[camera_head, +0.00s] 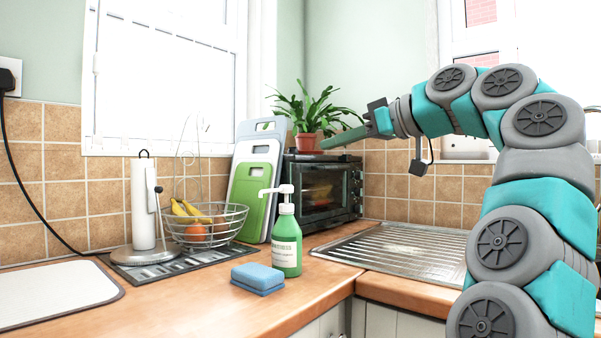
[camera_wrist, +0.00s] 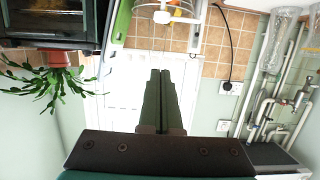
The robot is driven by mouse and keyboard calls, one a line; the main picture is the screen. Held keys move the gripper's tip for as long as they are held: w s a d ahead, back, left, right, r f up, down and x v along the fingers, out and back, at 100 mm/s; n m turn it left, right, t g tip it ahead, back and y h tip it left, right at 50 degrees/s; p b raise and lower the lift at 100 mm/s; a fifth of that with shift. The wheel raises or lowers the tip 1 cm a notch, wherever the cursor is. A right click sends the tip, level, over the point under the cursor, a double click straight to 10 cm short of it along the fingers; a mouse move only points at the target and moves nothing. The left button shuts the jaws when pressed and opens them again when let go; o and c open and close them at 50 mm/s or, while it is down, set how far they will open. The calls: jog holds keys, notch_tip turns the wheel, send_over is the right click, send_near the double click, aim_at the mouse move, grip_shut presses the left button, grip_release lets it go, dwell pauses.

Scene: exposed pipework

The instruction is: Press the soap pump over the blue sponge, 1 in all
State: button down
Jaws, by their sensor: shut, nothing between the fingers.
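A green soap bottle (camera_head: 287,245) with a white pump head (camera_head: 280,190) stands upright on the wooden counter. Its nozzle points left, and the pump is raised. A blue sponge (camera_head: 257,278) lies on the counter just in front and to the left of the bottle, roughly below the nozzle side. My gripper (camera_head: 325,144) is shut and empty, held above and to the right of the bottle, in front of the plant pot and oven top.
A toaster oven (camera_head: 323,190) with a potted plant (camera_head: 312,115) stands behind the bottle. Cutting boards (camera_head: 252,185), a wire fruit basket (camera_head: 204,222) and a paper towel holder (camera_head: 143,205) stand to the left. A metal draining board (camera_head: 400,245) lies right. The front counter is clear.

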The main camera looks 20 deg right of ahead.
send_over(276, 192)
jog(key=d, duration=0.4)
notch_tip(276, 192, down, 2)
jog(key=f, duration=0.1)
jog(key=shift+f+b, duration=1.75)
jog(key=shift+b, duration=0.2)
